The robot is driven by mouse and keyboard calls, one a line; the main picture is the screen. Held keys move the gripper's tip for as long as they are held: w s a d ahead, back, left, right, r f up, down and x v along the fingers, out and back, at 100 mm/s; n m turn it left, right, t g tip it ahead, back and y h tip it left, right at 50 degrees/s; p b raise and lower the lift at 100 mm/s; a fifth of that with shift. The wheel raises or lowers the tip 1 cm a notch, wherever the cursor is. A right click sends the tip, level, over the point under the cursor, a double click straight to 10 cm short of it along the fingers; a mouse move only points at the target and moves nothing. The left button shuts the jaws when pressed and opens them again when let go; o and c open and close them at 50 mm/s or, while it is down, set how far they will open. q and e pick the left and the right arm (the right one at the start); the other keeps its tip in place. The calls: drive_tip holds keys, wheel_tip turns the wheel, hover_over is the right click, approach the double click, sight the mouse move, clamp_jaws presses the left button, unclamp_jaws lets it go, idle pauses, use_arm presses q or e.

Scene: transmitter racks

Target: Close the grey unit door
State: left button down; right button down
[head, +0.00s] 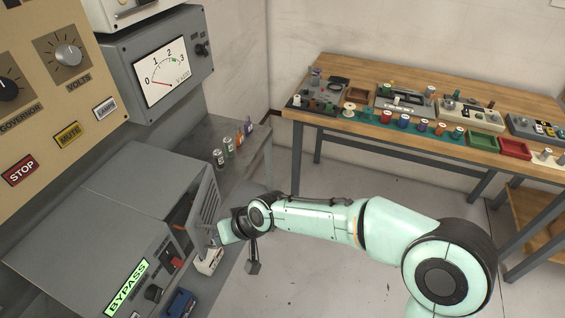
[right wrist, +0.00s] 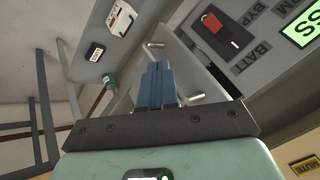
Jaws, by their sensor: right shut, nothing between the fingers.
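The grey unit (head: 95,225) stands at the lower left in the head view, with a lit BYPASS label and a red switch on its front. Its vented grey door (head: 207,200) stands open, swung out from the front. My right gripper (head: 217,238) is at the door's near side, partly hidden by its own wrist. In the right wrist view its blue fingers (right wrist: 158,82) are shut and empty, in front of a grey panel (right wrist: 205,80) with metal pegs. I cannot tell whether the fingers touch the door. My left gripper is not in view.
A grey shelf (head: 255,150) with several small jars is behind the door. A white box (head: 209,262) and a blue object (head: 180,303) are beside the unit's front. A wooden workbench (head: 350,70) with several parts stands at the back right. The floor between is clear.

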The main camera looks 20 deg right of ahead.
sight(198, 241)
drive_tip(key=a, duration=0.2)
drive_tip(key=w+a, duration=0.1)
drive_tip(key=shift+a+p, duration=0.4)
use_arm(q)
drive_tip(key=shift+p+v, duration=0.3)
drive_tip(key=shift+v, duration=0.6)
use_arm(e)
drive_tip(key=shift+w+a, duration=0.25)
drive_tip(key=shift+a, duration=0.3)
drive_tip(key=shift+w+a, duration=0.2)
drive_tip(key=shift+a, duration=0.35)
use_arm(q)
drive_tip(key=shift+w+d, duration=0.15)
use_arm(e)
drive_tip(key=shift+s, duration=0.1)
